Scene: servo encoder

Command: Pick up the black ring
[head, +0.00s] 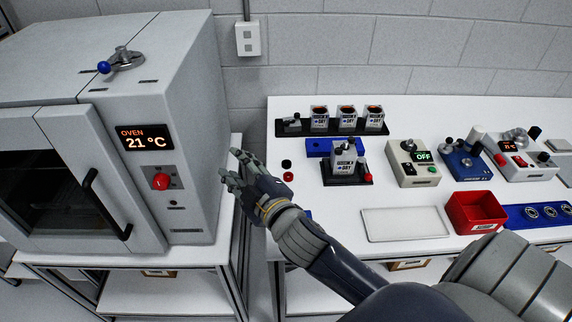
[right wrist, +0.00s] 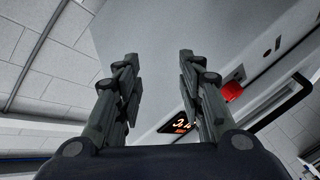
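A small black round piece (head: 287,163), which looks like the black ring, lies near the left end of the white table (head: 400,260). A small red piece (head: 288,177) lies just in front of it. It is too small to tell whether the black piece has a hole. My right gripper (head: 229,165) is open and empty, left of the black piece and apart from it, between the table and the oven. In the right wrist view its fingers (right wrist: 158,62) are spread with nothing between them. My left gripper is not in view.
The oven (head: 193,80) stands at left, close to my right gripper. Several labelled containers (head: 346,118) stand on a black rack at the back. A grey tray (head: 405,224), a red bin (head: 476,211) and a blue holder with dark round pieces (head: 512,214) lie further right.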

